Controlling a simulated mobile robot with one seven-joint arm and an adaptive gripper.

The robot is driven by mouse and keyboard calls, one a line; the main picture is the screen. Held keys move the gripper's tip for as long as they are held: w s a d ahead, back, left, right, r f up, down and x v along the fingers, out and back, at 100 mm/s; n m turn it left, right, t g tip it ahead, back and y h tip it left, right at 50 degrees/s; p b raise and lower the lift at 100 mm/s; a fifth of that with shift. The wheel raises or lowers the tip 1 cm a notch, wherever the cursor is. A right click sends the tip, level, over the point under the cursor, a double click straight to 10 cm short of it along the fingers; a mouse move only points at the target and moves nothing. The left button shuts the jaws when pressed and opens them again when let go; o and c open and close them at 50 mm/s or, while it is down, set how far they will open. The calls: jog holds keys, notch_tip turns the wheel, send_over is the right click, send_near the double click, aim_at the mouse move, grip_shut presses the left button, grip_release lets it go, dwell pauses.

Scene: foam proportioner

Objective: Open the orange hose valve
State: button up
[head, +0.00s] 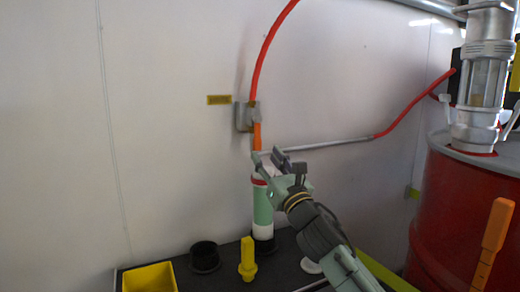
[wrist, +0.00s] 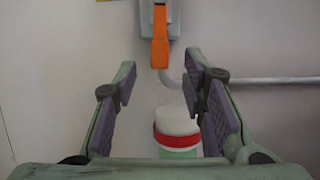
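The orange hose valve handle (head: 257,136) points straight down from a grey fitting (head: 243,117) on the white wall. In the wrist view the orange handle (wrist: 160,38) is at the top centre, beyond and between the fingers. My gripper (head: 268,155) is just below the handle in the head view. In the wrist view my gripper (wrist: 163,90) is open, with purple-grey pads wide apart and nothing between them. The handle looks apart from both fingers.
A green and white bottle with a red band (head: 262,205) stands below my gripper. A yellow tool (head: 248,258), a black cup (head: 205,257) and a yellow bin (head: 150,277) are on the dark bench. A grey pipe (head: 330,144) runs right along the wall. A red drum (head: 450,215) stands at right.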

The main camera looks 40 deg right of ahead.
jog(key=v, duration=0.5)
dwell(0.4)
